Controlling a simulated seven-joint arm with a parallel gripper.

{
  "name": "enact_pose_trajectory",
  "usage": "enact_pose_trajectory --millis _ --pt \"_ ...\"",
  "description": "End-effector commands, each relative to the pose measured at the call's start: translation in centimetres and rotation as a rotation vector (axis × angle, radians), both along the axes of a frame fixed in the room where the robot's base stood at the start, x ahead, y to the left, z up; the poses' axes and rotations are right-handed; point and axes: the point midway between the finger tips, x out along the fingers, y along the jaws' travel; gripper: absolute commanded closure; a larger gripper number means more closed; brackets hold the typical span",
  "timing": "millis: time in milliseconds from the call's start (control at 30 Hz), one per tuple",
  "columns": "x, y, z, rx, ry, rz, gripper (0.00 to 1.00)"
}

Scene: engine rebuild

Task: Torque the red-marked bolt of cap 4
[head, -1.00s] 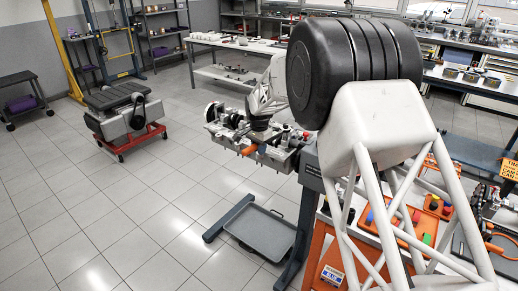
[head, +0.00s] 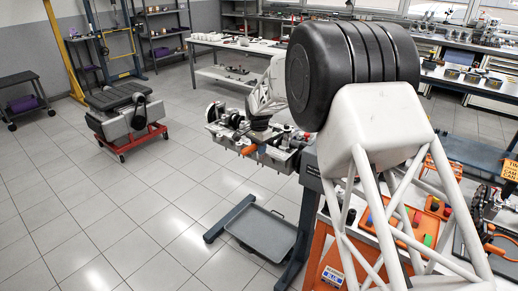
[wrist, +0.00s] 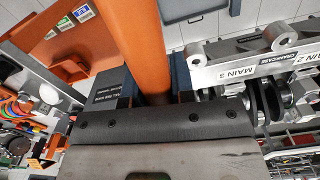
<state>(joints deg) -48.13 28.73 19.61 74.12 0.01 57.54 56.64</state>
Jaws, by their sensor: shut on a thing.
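My gripper (wrist: 155,98) is shut on a thick orange handle (wrist: 149,45), which runs up between its fingers in the wrist view. The head view shows the orange handle (head: 248,149) small, at the front edge of the crankcase. My gripper (head: 258,134) is over the crankcase there, mostly hidden by my wrist. The grey crankcase (head: 280,158) is on a stand. In the wrist view the crankcase (wrist: 225,52) is at the right, labelled MAIN 3 and MAIN 2, with crankshaft parts (wrist: 268,100) below. I cannot make out cap 4, its red-marked bolt or the tool's working end.
A grey drip tray (head: 262,232) lies on the floor below the crankcase. An orange-topped bench (wrist: 60,35) with small parts is at the left in the wrist view. Another engine (head: 125,112) stands on a red dolly. The floor at the left is clear.

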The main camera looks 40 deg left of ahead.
Motion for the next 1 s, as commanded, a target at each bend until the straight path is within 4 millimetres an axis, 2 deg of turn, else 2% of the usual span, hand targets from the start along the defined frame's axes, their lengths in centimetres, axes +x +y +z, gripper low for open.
enact_pose_trajectory --millis 1000 --pt "0.09 0.61 0.11 0.001 0.000 -0.035 1.00"
